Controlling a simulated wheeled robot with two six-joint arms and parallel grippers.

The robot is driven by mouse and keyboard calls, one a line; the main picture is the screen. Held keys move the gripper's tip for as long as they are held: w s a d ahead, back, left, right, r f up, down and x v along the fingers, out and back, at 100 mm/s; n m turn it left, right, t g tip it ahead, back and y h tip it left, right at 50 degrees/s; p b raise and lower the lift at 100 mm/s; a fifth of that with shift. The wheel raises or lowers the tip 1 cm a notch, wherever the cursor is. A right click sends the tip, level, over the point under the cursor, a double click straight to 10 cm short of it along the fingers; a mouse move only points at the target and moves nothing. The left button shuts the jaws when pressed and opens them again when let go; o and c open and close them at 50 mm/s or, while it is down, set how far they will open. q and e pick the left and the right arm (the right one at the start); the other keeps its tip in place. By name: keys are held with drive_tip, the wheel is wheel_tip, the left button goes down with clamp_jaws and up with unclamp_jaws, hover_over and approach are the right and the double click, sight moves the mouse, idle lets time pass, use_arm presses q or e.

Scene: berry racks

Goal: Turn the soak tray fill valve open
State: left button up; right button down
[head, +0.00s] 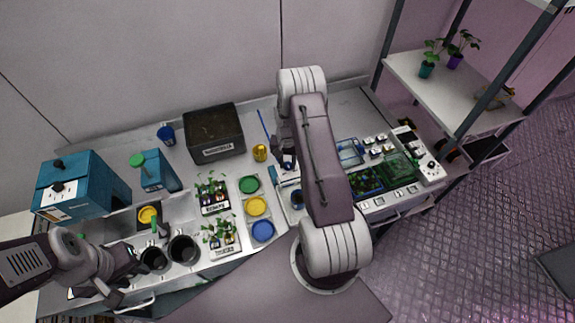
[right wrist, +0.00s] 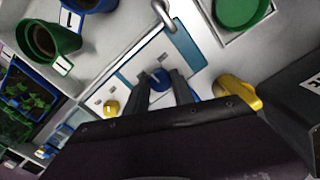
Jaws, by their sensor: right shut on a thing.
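A blue valve knob (right wrist: 158,78) sits on a white, teal-edged panel in the right wrist view. My right gripper (right wrist: 162,88) has its two dark fingers on either side of this knob and is shut on it. The valve's exact angle is hard to tell. In the head view my right gripper (head: 286,158) is low over the middle of the bench, and my own arm hides the knob there. My left gripper (head: 127,272) is at the lower left near the black cups, its fingers apart, with nothing seen between them.
A yellow cylinder (head: 260,153) and a black soil bin (head: 215,130) stand left of my right gripper. Green, yellow and blue discs (head: 257,206) lie in front. Two black cups (head: 183,249) stand near my left gripper. Clear trays (head: 349,152) are at the right.

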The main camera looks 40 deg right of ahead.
sight(287, 164)
drive_tip(key=n+b, duration=0.1)
drive_tip(key=n, duration=0.3)
drive_tip(key=shift+w+d+n, duration=0.1)
drive_tip(key=shift+w+n, duration=0.05)
drive_tip(key=shift+n, duration=0.15)
drive_tip(key=n+b, duration=0.1)
drive_tip(key=n, duration=0.3)
drive_tip(key=shift+r, duration=0.1)
idle(0.4)
drive_tip(key=c, duration=1.1)
unclamp_jaws()
wheel_tip(287, 164, up, 8)
drive_tip(key=b, duration=0.2)
drive_tip(key=shift+b, duration=0.3)
drive_tip(key=shift+r, duration=0.45)
